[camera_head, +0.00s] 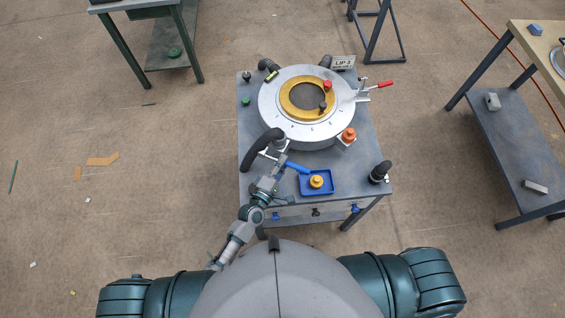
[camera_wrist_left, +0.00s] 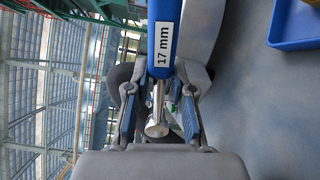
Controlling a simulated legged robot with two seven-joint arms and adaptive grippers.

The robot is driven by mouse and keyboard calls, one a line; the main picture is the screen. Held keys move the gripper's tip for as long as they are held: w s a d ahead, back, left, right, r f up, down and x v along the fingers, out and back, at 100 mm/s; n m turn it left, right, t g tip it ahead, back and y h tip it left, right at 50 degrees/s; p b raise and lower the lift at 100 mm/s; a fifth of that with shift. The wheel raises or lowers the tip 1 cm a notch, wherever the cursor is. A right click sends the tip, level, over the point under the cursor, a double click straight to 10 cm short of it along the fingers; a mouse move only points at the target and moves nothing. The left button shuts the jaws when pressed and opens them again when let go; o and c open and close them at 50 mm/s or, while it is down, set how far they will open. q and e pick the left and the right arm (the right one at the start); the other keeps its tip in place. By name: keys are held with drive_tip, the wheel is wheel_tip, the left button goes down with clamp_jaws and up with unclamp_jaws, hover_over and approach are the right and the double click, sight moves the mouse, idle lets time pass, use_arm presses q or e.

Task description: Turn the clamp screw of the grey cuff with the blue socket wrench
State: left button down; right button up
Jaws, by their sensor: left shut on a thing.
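My left gripper (camera_head: 272,180) is over the front left of the grey table, shut on the blue socket wrench (camera_head: 297,166). In the left wrist view, the fingers (camera_wrist_left: 160,108) stand on both sides of the wrench. The blue handle (camera_wrist_left: 163,40), labelled 17 mm, runs up out of the picture, and its metal shaft ends in a round end near the palm. A grey fitting (camera_head: 278,143) at the end of a thick black hose, just beyond the gripper, looks like the grey cuff. I cannot make out its clamp screw. My right gripper is not in view.
A round silver machine with a yellow ring (camera_head: 284,97) fills the table's back. A blue tray (camera_head: 330,188) with a yellow part (camera_head: 317,181) lies right of the gripper. A black upright part (camera_head: 381,171) stands at the right edge. An orange knob (camera_head: 349,134) is near the machine.

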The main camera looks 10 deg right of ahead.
use_arm(q)
drive_tip(key=shift+x, duration=0.95)
drive_tip(key=shift+f, duration=0.25)
idle(1.7)
drive_tip(key=shift+v, duration=0.9)
idle(1.5)
drive_tip(key=shift+s+a, duration=0.15)
drive_tip(key=shift+s, duration=0.1)
